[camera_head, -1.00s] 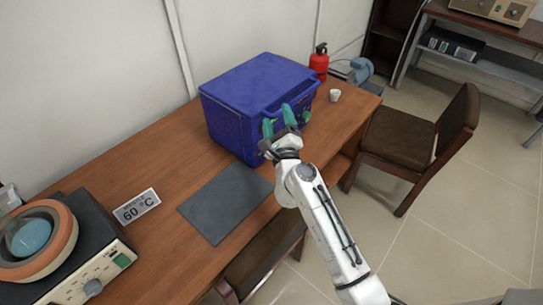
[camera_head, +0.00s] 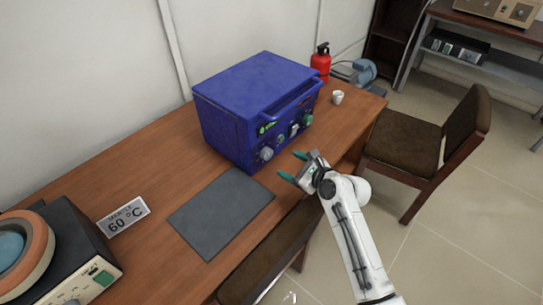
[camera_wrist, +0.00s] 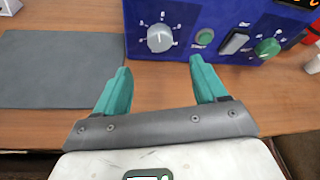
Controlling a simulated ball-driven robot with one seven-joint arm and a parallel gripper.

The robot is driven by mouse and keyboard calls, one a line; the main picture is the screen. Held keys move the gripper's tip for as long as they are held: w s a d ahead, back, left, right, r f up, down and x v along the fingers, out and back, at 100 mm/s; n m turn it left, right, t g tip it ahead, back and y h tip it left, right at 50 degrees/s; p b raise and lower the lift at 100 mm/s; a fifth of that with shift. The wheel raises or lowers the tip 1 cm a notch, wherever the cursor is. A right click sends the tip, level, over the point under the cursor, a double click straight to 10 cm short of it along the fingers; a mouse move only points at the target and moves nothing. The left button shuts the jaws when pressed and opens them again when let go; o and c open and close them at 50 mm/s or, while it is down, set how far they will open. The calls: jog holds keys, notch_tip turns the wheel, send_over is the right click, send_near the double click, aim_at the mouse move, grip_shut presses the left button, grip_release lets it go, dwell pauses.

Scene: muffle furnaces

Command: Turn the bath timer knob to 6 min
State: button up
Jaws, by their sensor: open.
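A blue box-shaped unit (camera_head: 250,95) stands on the wooden table, its control panel facing the front edge. In the wrist view a grey knob (camera_wrist: 159,37) with a numbered dial sits at the panel's left. A green knob (camera_wrist: 267,47) with its own dial is at the right. I cannot read a label saying which is the timer, nor the exact setting. The grey knob also shows in the head view (camera_head: 266,154). My gripper (camera_head: 290,165) is open and empty in front of the panel, apart from it. Its green fingers (camera_wrist: 160,68) point toward the grey knob.
Between the knobs are a green button (camera_wrist: 204,37) and a grey switch (camera_wrist: 234,40). A dark mat (camera_head: 220,212) lies left of my gripper. A white cup (camera_head: 337,97) and red extinguisher (camera_head: 320,63) stand beyond the box. A chair (camera_head: 425,145) is at the right.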

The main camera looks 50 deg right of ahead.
aim_at(269, 155)
jog(key=x, duration=1)
jog(key=shift+w, duration=0.15)
